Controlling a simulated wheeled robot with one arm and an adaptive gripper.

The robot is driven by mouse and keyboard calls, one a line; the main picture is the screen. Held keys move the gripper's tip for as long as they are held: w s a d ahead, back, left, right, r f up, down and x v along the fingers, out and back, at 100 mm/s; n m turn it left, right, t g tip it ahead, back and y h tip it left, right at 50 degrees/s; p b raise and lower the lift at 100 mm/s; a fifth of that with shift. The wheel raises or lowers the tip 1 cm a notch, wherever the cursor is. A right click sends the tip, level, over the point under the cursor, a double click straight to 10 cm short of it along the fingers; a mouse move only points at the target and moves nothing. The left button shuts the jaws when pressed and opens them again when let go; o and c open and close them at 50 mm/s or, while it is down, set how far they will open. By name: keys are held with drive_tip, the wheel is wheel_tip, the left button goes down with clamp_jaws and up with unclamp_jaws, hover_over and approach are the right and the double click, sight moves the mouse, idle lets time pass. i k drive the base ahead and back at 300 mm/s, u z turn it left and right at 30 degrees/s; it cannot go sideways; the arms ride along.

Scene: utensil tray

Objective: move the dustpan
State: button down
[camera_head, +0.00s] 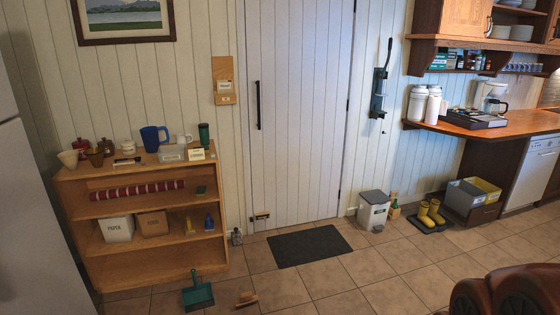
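A teal dustpan (198,296) lies on the tiled floor in front of the wooden shelf unit, at the lower left of the head view. Its handle points up and back toward the shelf's bottom edge. A small brown brush (246,299) lies on the floor to the right of the dustpan, apart from it. My gripper is not in view, and nothing is seen touching the dustpan.
The wooden shelf unit (150,262) stands close behind the dustpan. A dark doormat (309,246) lies before the white door. A grey-lidded bin (373,211) and yellow boots (432,214) stand along the wall. A brown leather seat (510,293) fills the lower right corner. The middle floor is clear.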

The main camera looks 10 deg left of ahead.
sight(197, 296)
drive_tip(key=u, duration=0.25)
drive_tip(key=i, duration=1.8)
drive_tip(key=u, duration=1.65)
drive_tip(key=i, duration=0.95)
drive_tip(key=u, duration=1.2)
drive_tip(key=i, duration=0.25)
